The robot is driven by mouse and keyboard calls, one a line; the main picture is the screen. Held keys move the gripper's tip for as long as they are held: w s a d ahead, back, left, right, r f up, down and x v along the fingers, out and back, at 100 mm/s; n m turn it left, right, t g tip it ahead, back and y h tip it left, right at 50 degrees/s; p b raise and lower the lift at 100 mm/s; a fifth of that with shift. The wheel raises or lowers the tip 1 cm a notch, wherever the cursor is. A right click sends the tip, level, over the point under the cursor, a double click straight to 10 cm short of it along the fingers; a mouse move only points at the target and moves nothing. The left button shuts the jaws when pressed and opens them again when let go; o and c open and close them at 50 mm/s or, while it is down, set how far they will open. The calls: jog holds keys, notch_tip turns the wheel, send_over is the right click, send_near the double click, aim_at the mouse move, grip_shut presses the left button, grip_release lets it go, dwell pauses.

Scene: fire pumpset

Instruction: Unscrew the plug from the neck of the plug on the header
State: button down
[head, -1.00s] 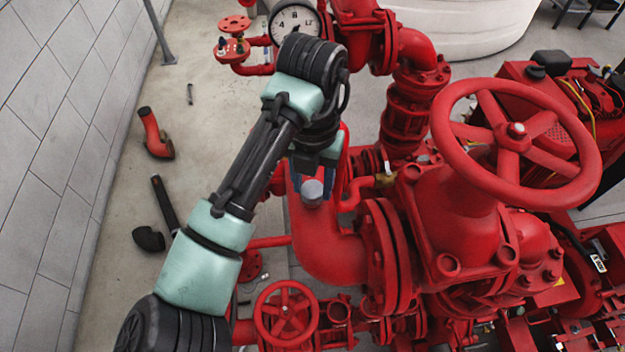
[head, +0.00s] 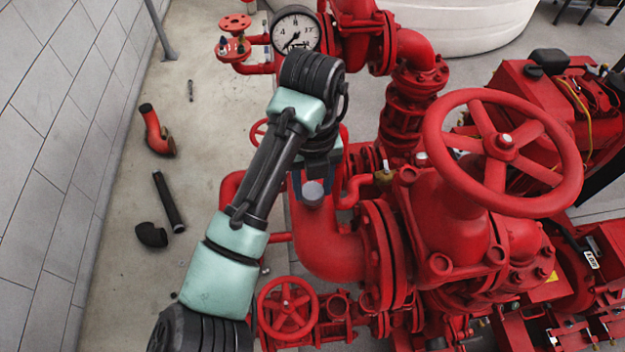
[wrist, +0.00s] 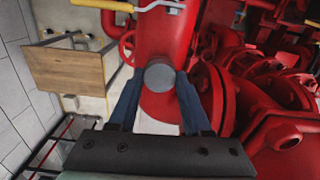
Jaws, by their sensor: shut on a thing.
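The plug (head: 313,195) is a grey round cap on top of the red header pipe (head: 325,248), at the pipe's bend. In the wrist view the plug (wrist: 160,75) shows as a grey disc between the tips of my two blue fingers. My gripper (head: 314,184) comes down from above and is shut on the plug, one finger on each side. The neck under the plug is hidden, so I cannot tell how far the thread is engaged.
A red handwheel valve (head: 505,145) stands to the right, a small red handwheel (head: 288,307) below. A pressure gauge (head: 296,30) is behind my arm. Loose pipe pieces (head: 168,202) lie on the open floor at left, beside the grey wall (head: 50,150).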

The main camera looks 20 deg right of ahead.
jog(key=n, duration=0.1)
jog(key=n+p, duration=0.1)
jog(key=shift+r+n, duration=0.2)
jog(key=shift+n, duration=0.1)
jog(key=shift+f+n, duration=0.2)
jog(key=shift+n, duration=0.2)
jog(key=shift+p, duration=0.3)
jog(key=shift+s+r+n+p, duration=0.1)
jog(key=shift+r+n+p, duration=0.15)
jog(key=shift+n+p, duration=1.1)
jog(key=shift+n, duration=0.75)
jog(key=shift+f, duration=0.25)
jog(key=shift+r+n, duration=0.1)
jog(key=shift+n, duration=0.2)
